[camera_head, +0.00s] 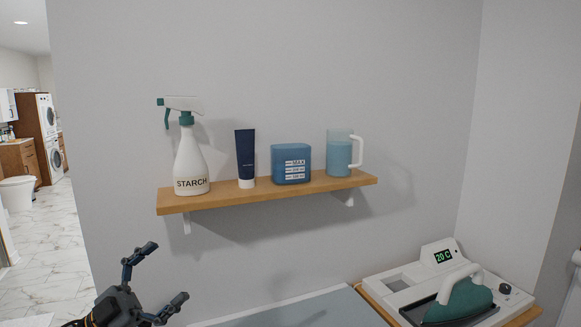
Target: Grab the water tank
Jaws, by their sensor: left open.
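A wooden wall shelf (225,197) holds several items. A blue tank-like box (291,175) with white printed lines, the top one seeming to read MAX, stands right of centre; it looks like the water tank. A clear jug (340,157) with blue water and a white handle stands at the shelf's right end. My left gripper (167,272) is open and empty at the lower left, below the shelf and apart from everything on it. My right gripper is not in view.
A white STARCH spray bottle (191,165) and a dark blue tube (245,156) stand on the shelf's left half. At lower right, a teal iron (462,300) sits on a white base with a 20 C display. A grey board surface (295,309) lies below the shelf.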

